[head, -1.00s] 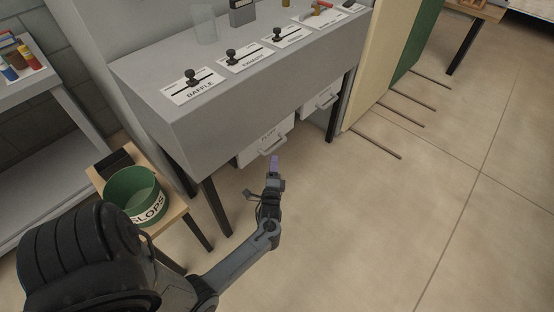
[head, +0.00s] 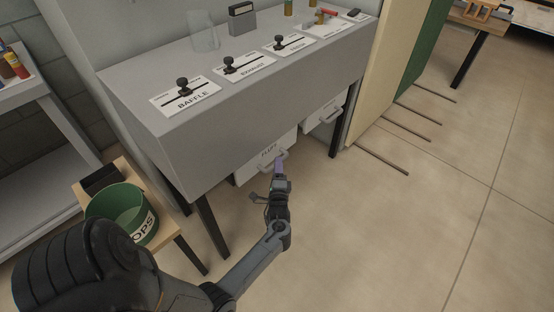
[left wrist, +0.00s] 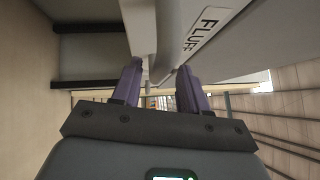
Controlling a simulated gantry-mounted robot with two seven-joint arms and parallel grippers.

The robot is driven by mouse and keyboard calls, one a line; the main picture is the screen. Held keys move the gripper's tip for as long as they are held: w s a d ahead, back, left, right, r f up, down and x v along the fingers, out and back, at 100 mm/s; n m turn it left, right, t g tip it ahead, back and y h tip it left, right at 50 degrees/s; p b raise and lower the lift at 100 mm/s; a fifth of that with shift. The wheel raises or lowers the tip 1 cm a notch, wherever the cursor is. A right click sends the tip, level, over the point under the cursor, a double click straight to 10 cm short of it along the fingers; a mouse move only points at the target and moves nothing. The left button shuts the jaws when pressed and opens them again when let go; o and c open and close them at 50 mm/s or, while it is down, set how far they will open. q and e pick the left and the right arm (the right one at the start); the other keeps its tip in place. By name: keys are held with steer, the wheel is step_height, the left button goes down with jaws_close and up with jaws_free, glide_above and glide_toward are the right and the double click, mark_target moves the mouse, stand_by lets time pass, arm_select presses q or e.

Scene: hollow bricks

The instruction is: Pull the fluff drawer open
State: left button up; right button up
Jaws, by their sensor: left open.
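The white fluff drawer (head: 250,171) hangs under the front edge of the grey bench, with its FLUFF label facing out. It appears shut. Its pale bar handle (head: 284,154) is partly covered by my left gripper (head: 279,165). In the left wrist view, the drawer front (left wrist: 216,27) is at upper right, and the handle (left wrist: 139,25) runs down towards the gap between the purple fingers of my left gripper (left wrist: 159,82). The fingers are apart, and I cannot tell whether they touch the handle. My right gripper is not in view.
A second white drawer (head: 325,118) is to the right under the bench (head: 222,105). Bench legs stand close by. A green slops bucket (head: 118,207) sits on a small wooden stool at left. Open floor (head: 380,230) lies to the right.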

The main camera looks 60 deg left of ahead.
arm_select(q)
steer(key=shift+x, duration=1.25)
steer(key=shift+s+d+f, duration=0.1)
steer(key=shift+d, duration=0.05)
steer(key=shift+c, duration=0.9)
jaws_close()
